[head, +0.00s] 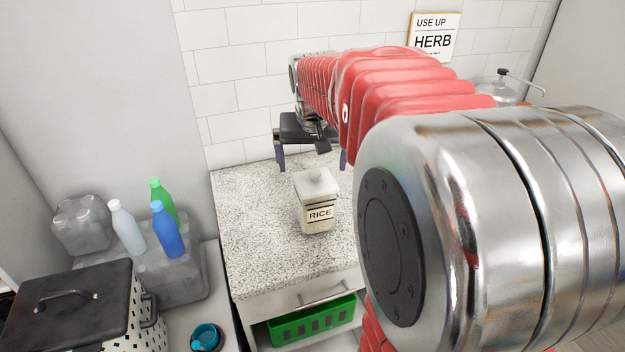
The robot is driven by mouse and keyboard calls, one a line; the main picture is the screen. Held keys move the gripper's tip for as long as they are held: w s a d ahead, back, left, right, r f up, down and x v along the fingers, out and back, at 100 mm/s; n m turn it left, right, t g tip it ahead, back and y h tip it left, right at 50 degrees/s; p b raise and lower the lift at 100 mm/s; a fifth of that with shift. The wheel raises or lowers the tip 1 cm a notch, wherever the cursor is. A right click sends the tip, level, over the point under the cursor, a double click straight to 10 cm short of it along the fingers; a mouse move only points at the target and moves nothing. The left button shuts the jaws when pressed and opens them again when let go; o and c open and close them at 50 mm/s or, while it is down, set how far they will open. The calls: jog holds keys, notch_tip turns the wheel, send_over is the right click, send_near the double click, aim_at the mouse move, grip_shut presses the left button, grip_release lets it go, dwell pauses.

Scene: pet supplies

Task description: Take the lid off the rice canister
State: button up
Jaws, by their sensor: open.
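The rice canister (318,219) stands upright on the speckled counter. It is a pale square jar with a RICE label. Its light lid (317,187) sits on top, with a small knob (315,174) in the middle.
The counter (255,240) is clear around the canister. A green basket (312,322) sits in the shelf below the drawer. Bottles (168,230) and a black-lidded box (68,305) stand at left. A pot (500,88) is behind my arm, which hides the right side.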

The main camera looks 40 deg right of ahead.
aim_at(314, 171)
jog(key=shift+s+x, duration=0.1)
jog(key=shift+x, duration=1.05)
jog(key=shift+s+x, duration=0.15)
jog(key=shift+x, duration=1.05)
jog(key=shift+d, duration=0.1)
jog(key=shift+c, duration=0.5)
jog(key=c, duration=0.9)
